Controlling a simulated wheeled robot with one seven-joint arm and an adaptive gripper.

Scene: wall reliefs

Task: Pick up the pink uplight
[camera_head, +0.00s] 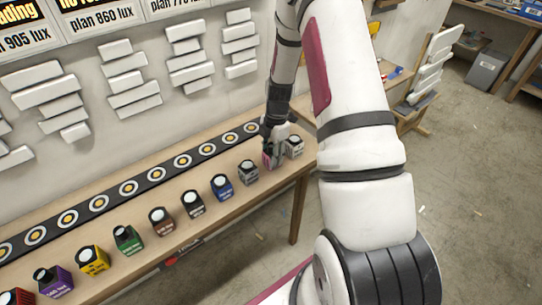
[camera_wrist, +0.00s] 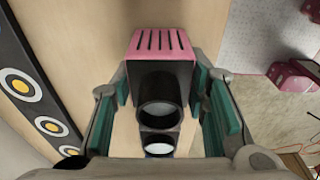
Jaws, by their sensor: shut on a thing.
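The pink uplight (camera_wrist: 163,46) is a small box with a slotted pink side, a dark face and a black round lens. In the wrist view it sits between the green pads of my gripper (camera_wrist: 170,105), which is shut on it. In the head view the uplight (camera_head: 268,160) shows as a small pink patch beneath my gripper (camera_head: 273,150), near the right end of the wooden table. My fingers hide most of it there. I cannot tell whether it still touches the table.
A grey uplight (camera_head: 248,172) stands close to the left and a white-grey one (camera_head: 294,146) close to the right. Several other coloured uplights line the table (camera_head: 215,215). A black strip with ringed discs (camera_head: 128,188) runs behind them, before the wall with white reliefs (camera_head: 134,95).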

